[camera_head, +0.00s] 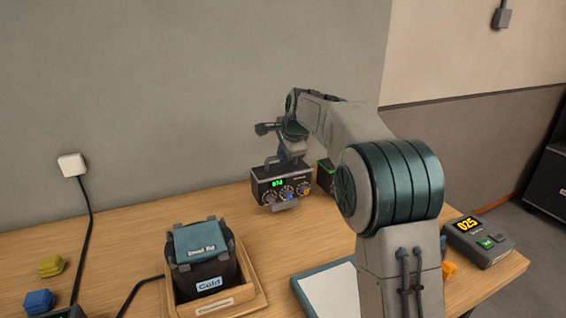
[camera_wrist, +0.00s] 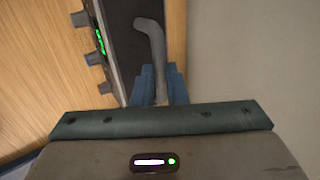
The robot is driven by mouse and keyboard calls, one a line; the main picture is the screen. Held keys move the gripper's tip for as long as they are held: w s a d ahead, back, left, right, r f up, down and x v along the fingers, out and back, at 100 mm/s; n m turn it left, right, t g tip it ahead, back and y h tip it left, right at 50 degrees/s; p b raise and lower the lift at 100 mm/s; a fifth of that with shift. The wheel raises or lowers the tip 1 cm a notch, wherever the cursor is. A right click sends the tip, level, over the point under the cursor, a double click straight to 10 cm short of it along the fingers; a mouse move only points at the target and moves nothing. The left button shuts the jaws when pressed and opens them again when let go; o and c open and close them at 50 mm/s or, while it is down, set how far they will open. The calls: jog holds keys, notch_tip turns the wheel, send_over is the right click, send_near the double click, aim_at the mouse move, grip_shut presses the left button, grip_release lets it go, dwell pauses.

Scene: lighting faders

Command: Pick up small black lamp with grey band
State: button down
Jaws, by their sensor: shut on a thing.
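The small black lamp (camera_head: 263,190) is a box with a green lit display, coloured knobs on its front and a grey handle-like band over its top. It is at the back of the table. In the wrist view, the black body (camera_wrist: 125,35) lies under the curved grey band (camera_wrist: 152,42). My gripper (camera_wrist: 160,72) has its blue fingers closed around one end of that band. In the head view, my gripper (camera_head: 291,155) is just above the box. I cannot tell whether the box's underside touches the table.
A second dark box with green trim (camera_head: 324,176) stands close on the right, partly hidden by my arm. A wooden tray (camera_head: 250,298) holds a black bag labelled "Cold" (camera_head: 208,283). A meter (camera_head: 478,242) sits at the right. The wall is close behind.

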notch_tip(320, 180, up, 5)
jog(key=s+d+b, duration=0.1)
jog(key=s+d, duration=0.2)
jog(key=s, duration=0.6)
jog(key=s+d+b, duration=0.2)
jog(key=s+d, duration=0.2)
jog(key=s, duration=0.5)
jog(key=shift+d, duration=0.3)
jog(key=shift+s+f, duration=0.1)
